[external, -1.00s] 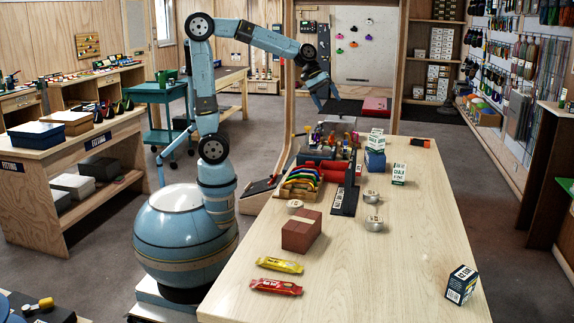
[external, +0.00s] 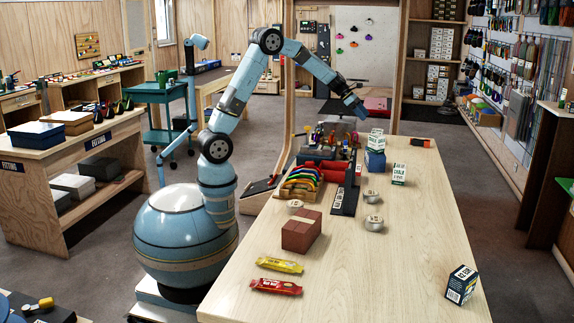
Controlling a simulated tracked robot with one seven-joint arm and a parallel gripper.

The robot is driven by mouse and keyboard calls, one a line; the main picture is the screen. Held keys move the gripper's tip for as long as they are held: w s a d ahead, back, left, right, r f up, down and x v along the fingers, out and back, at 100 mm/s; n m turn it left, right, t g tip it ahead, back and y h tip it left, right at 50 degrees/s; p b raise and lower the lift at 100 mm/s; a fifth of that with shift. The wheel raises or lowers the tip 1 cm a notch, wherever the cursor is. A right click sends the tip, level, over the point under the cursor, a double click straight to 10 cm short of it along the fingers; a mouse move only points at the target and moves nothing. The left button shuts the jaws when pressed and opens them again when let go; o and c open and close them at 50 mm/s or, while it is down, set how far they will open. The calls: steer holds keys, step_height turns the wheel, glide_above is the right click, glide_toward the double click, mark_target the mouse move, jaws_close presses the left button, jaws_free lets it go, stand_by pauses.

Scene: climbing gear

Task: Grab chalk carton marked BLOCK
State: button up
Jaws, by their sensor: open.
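Three small printed cartons are on the wooden counter (external: 345,270). A white and green carton (external: 376,141) sits on top of a blue box (external: 375,160) toward the far end. A second white and green carton (external: 398,174) stands upright just right of that box; its print seems to include CHALK. A dark blue and white carton (external: 461,285) stands at the near right corner. The print is too small to tell which is marked BLOCK. My gripper (external: 361,112) is open and empty, above the far end of the counter, pointing down and a little left of the stacked carton, apart from it.
The counter's middle right is clear.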

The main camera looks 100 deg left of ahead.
steer(key=x, duration=0.8)
steer(key=shift+w+a+f, duration=0.1)
steer(key=shift+a+f, duration=0.1)
steer(key=shift+f, duration=0.05)
steer(key=shift+x, duration=2.7)
steer(key=shift+d+f, duration=0.1)
steer(key=shift+d, duration=0.05)
steer(key=shift+c, duration=0.2)
steer(key=c, duration=1.1)
